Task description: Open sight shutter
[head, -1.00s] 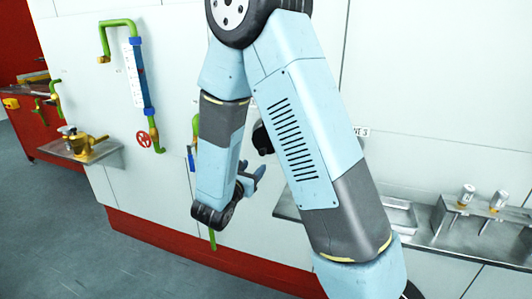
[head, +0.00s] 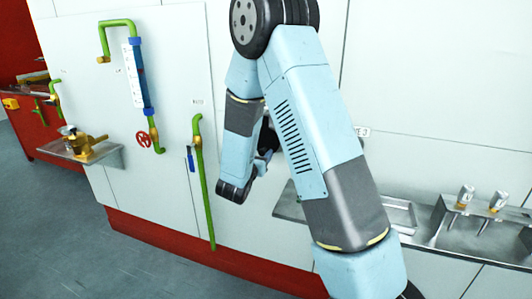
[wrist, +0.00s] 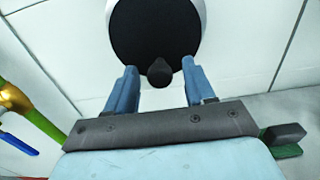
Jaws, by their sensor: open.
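The sight shutter looks like a round black disc (wrist: 150,32) in a pale ring on the white wall, seen at the top of the wrist view. A small dark knob (wrist: 159,75) sticks out at its lower edge. My gripper (wrist: 159,79) is open, with one blue finger on either side of the knob. I cannot tell whether either finger touches it. In the head view my gripper (head: 264,162) is close to the wall and partly hidden by my own arm, which also covers most of the disc.
A green vertical pipe (head: 204,185) with a blue lever (head: 190,158) stands left of my gripper. A sight tube (head: 138,75) and a red handwheel (head: 143,140) are further left. A metal shelf (head: 286,204) is at lower right; a brass valve (head: 86,143) sits on the left shelf.

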